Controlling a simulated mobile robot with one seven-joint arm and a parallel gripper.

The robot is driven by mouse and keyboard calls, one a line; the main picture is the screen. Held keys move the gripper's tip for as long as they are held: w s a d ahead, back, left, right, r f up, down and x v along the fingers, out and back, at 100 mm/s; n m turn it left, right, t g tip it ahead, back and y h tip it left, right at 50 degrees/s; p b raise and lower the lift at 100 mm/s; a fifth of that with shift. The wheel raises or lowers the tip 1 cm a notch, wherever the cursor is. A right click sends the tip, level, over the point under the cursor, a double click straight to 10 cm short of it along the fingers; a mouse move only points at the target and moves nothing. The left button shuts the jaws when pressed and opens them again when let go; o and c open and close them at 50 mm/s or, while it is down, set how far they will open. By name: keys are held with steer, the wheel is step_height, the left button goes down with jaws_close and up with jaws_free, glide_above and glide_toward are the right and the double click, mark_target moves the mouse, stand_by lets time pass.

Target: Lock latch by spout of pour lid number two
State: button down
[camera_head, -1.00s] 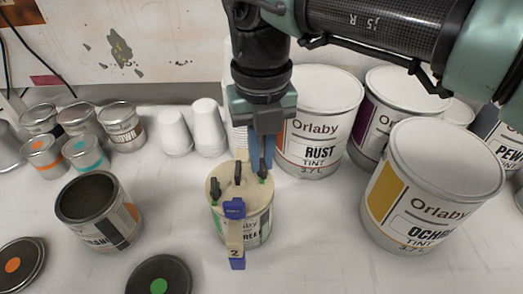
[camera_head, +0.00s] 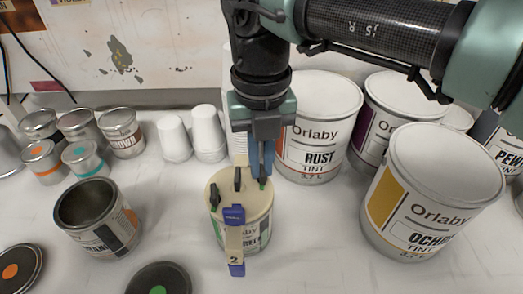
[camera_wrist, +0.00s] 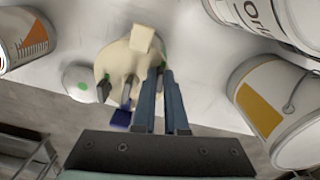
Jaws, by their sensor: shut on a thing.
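The pour lid (camera_head: 222,180) is beige and sits on a small can (camera_head: 252,239) in the middle of the table. Black latches stand on it at the left (camera_head: 214,195), middle (camera_head: 237,179) and right (camera_head: 263,180). A blue clip (camera_head: 234,215) and a beige strip marked 2 (camera_head: 234,245) are on its near side. My gripper (camera_head: 262,178) points down at the lid's right edge, its blue fingers closed on the right latch. In the wrist view the fingers (camera_wrist: 161,72) reach the lid (camera_wrist: 118,62) beside a raised beige block (camera_wrist: 143,38), perhaps the spout. The fingers mostly hide the gripped latch.
Large Rust (camera_head: 318,125) and Ochre (camera_head: 425,195) tins stand to the right. An open can (camera_head: 98,222) stands at left, and a dark lid with a green dot (camera_head: 158,280) lies in front. White cups (camera_head: 208,133) stand behind. Bare table lies between the open can and the lidded can.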

mark_target(261, 167)
steer(key=c, duration=0.9)
jaws_free()
steer(key=shift+c, duration=0.2)
steer(key=shift+r, duration=0.15)
step_height(261, 167, up, 13)
steer(key=p, duration=0.9)
steer(key=shift+p, duration=0.35)
